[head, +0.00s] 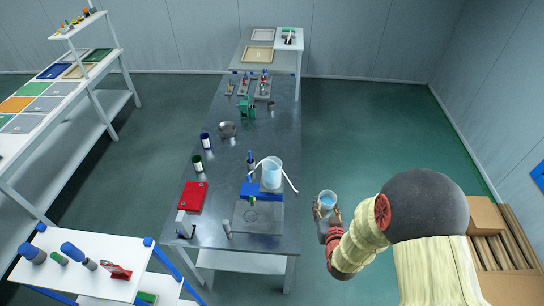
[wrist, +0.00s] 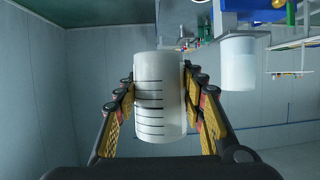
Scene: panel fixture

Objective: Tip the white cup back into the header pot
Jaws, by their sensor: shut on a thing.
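The white cup (head: 328,199) is in my gripper (head: 328,211), to the right of the bench and apart from it. Pale blue liquid shows inside it, and it looks about upright. In the wrist view the cup (wrist: 160,98) has black level marks, and my gripper (wrist: 163,85) is shut on it with a finger on each side. The header pot (head: 271,173), pale and open-topped with white strips at its sides, stands on a blue stand (head: 262,189) on the bench. What seems to be the pot also shows in the wrist view (wrist: 239,63), right of the cup and apart from it.
The grey bench (head: 228,170) holds a red case (head: 193,197), a grey plate (head: 258,217), dark bottles and a grey bowl (head: 227,130). Cardboard boxes (head: 485,214) stand at the right. The floor beyond the cup is clear.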

